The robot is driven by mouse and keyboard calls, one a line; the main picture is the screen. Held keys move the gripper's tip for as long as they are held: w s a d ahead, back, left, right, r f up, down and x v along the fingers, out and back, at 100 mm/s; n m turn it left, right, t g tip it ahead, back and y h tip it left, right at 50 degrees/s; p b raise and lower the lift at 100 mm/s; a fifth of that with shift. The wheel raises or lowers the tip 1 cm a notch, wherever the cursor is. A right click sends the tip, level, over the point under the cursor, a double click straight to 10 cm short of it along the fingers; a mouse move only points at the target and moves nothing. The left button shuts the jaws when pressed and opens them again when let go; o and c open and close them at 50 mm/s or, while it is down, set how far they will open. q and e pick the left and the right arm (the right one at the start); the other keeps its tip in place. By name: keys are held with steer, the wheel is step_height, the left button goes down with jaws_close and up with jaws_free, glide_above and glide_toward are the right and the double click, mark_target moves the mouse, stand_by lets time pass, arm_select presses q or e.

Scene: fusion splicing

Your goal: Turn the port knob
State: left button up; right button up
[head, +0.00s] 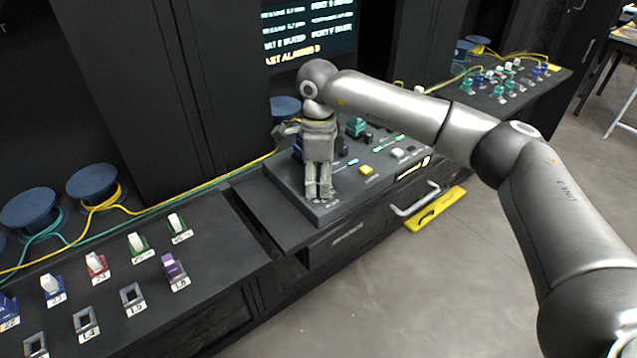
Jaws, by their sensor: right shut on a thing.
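My right gripper (319,188) reaches down from the back onto the front left part of the grey control panel (290,185). Its fingers are together and point down at the panel face. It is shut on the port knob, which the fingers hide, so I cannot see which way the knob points. My left gripper is not in view.
The panel also carries a yellow button (366,170), a white button (397,153) and a teal part (355,127). A black bench with labelled sockets, including a purple connector (173,267), is at left. A screen (310,30) stands behind.

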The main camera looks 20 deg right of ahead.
mark_target(319, 184)
stand_by(0.3)
steer(key=o, duration=1)
steer(key=shift+o, duration=0.2)
steer(key=shift+r, duration=0.1)
step_height(319, 184, up, 12)
steer(key=shift+f, duration=0.2)
